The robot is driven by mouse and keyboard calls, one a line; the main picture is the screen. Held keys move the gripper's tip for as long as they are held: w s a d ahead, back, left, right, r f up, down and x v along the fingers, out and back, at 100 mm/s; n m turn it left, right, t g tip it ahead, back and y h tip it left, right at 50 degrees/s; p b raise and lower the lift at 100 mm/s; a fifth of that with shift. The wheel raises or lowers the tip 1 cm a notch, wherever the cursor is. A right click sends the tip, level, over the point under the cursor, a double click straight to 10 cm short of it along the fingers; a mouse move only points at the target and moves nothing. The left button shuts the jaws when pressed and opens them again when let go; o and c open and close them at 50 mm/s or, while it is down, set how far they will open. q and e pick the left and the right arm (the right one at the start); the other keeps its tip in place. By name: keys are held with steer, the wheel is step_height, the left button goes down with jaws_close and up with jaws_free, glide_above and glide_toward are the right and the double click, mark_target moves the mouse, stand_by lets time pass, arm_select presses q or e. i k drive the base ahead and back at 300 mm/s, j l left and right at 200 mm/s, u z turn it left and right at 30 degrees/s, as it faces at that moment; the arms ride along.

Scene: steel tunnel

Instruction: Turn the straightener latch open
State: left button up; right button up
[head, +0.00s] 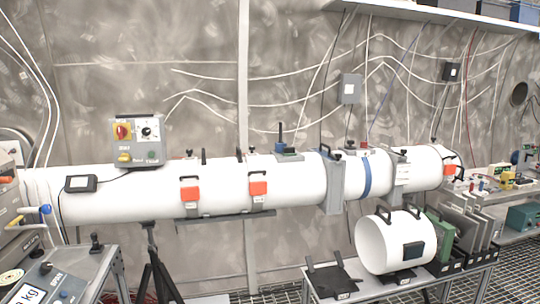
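A long white tunnel tube (110,200) runs across the view at mid height. Two orange latches sit on its front side, a left one (189,193) and a middle one (258,188), each on a grey band with a small label below. A third orange latch (449,170) sits near the tube's right end. The labels are too small to read, so I cannot tell which latch is the straightener's. Whether each latch is open or closed is also unclear. Neither of my grippers shows in the head view.
A grey control box (138,140) with a red and yellow switch stands above the tube. A loose white cylinder section (378,246) rests on a low front bench (375,288). A cart (85,268) stands at lower left, a black tripod (153,270) beside it.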

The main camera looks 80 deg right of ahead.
mark_target(338, 156)
steer(key=z, duration=3.2)
steer(key=i+j+z, duration=0.3)
steer(key=i+j, duration=0.8)
steer(key=i, duration=0.15)
